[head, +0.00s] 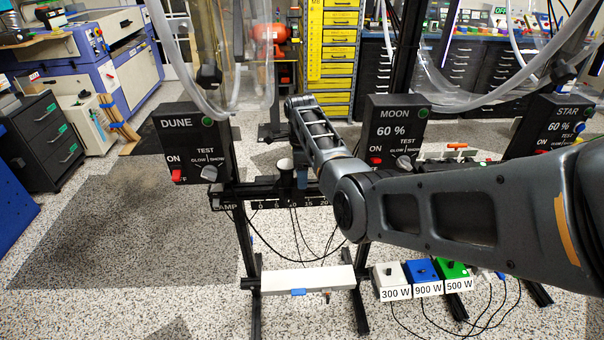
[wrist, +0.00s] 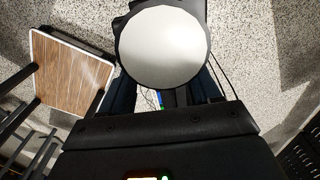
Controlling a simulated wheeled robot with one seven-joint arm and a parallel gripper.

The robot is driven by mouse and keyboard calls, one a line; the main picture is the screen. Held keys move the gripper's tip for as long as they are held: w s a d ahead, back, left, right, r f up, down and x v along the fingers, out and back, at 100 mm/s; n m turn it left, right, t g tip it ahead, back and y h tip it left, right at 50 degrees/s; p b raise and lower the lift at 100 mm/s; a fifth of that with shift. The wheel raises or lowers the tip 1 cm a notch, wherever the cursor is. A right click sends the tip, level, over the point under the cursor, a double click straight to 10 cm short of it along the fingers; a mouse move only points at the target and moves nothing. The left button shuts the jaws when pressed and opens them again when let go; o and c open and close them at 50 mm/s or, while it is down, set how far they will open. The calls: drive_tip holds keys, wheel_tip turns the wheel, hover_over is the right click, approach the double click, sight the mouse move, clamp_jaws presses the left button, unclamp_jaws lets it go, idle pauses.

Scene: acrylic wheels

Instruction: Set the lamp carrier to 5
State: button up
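In the wrist view a large pale lamp disc (wrist: 163,47) in a black housing fills the top centre. My gripper (wrist: 163,93) is at the lamp, its dark fingers spread to either side below the disc. The disc hides the fingertips, so contact cannot be told. In the head view my arm hides part of the rail.
The DUNE box (head: 193,143) is left of the carrier, the MOON box (head: 395,132) right, the STAR box (head: 553,127) far right. A white beam (head: 307,280) lies low on the frame. White, blue (head: 423,272) and green wattage boxes stand right of it. Clear tubes hang above.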

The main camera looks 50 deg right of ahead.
drive_tip(key=shift+o, duration=0.4)
drive_tip(key=shift+r, duration=3.9)
drive_tip(key=shift+c, duration=0.5)
